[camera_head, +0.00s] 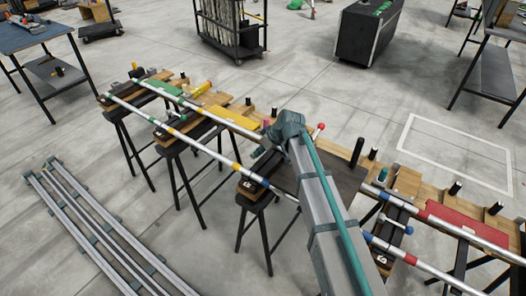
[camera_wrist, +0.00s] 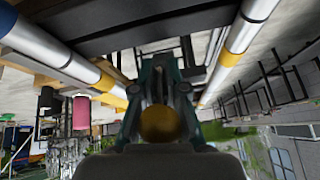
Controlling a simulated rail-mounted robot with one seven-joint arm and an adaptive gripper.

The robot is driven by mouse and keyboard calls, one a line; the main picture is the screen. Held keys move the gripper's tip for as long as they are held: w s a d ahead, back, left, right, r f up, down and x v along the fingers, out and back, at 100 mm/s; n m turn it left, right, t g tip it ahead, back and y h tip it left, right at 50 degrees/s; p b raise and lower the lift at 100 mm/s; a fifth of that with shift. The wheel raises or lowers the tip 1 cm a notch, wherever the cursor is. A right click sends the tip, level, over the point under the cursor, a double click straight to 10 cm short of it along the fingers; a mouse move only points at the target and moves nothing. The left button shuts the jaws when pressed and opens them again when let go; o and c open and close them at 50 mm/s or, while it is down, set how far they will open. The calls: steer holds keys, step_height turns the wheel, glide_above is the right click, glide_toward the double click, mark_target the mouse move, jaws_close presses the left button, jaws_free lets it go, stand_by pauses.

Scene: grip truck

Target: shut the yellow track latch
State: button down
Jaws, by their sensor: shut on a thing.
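My gripper (camera_wrist: 159,92) is shut on a round yellow knob (camera_wrist: 158,124), which I take to be the handle of the yellow track latch. The knob sits between the two teal fingers in the wrist view. The rest of the latch is hidden behind the fingers, so I cannot tell its angle. In the head view my arm reaches over the middle of the track and hides the latch.
Two pale rails with coloured bands, the near rail (camera_head: 222,158) and the far rail (camera_head: 245,130), run over black trestles. A red-tipped lever (camera_head: 320,127) stands just right of my wrist. A pink cylinder (camera_wrist: 82,112) is left of my gripper.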

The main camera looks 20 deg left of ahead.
steer(key=c, duration=1.2)
jaws_free()
steer(key=shift+r, duration=0.1)
steer(key=v, duration=1.2)
